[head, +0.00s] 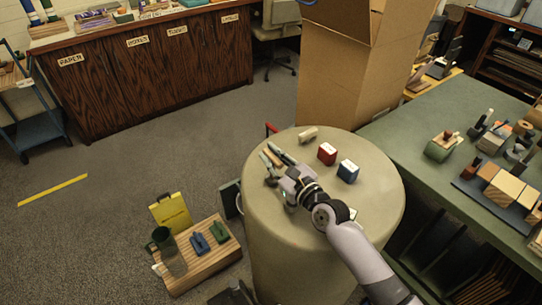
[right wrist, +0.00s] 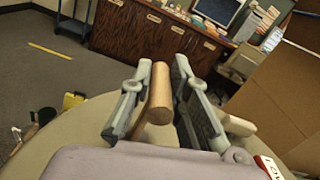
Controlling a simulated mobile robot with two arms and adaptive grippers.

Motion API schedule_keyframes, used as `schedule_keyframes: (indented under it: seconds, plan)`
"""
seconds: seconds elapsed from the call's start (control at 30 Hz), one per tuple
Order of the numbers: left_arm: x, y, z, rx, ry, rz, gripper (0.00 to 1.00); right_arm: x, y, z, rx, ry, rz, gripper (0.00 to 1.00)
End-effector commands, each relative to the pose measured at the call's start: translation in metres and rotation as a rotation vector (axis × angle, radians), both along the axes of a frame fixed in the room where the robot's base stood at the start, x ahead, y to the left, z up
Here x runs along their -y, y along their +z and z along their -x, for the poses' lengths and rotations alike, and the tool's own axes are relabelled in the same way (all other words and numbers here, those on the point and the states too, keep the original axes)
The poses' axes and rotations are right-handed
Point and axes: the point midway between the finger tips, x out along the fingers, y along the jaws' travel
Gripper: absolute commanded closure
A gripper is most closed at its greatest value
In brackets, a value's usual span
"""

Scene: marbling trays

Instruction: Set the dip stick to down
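In the right wrist view, a plain brown wooden stick (right wrist: 160,95), which looks like the dip stick, lies lengthwise between the fingers of my right gripper (right wrist: 155,88). Its round end faces the camera. The fingers are spread, with a narrow gap on each side of the stick. In the head view, my right gripper (head: 274,161) is low over the left part of a round beige table (head: 290,210). The stick is mostly hidden by the fingers there. My left gripper is not in view.
A large cardboard box (head: 335,75) stands behind. A green worktable (head: 405,125) with tools is at right. A wooden board (head: 190,272) with items sits lower left.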

Motion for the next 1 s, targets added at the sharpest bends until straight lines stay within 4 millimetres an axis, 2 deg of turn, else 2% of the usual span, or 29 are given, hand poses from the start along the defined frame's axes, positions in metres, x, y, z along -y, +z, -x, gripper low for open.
schedule_keyframes:
  seconds: [0.27, 0.6, 0.77, 1.0]
  plan:
    - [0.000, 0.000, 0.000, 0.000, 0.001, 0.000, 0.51, 0.000, 0.001, 0.000, 0.001, -0.001, -0.001, 0.64]
    - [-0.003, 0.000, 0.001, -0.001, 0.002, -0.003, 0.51, 0.002, 0.000, 0.003, 0.001, 0.000, -0.001, 0.64]
    - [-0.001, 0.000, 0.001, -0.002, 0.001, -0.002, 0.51, 0.015, -0.001, 0.021, -0.001, 0.000, 0.000, 0.64]
    - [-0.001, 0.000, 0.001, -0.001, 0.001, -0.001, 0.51, 0.046, -0.001, 0.063, -0.002, 0.000, 0.001, 0.64]
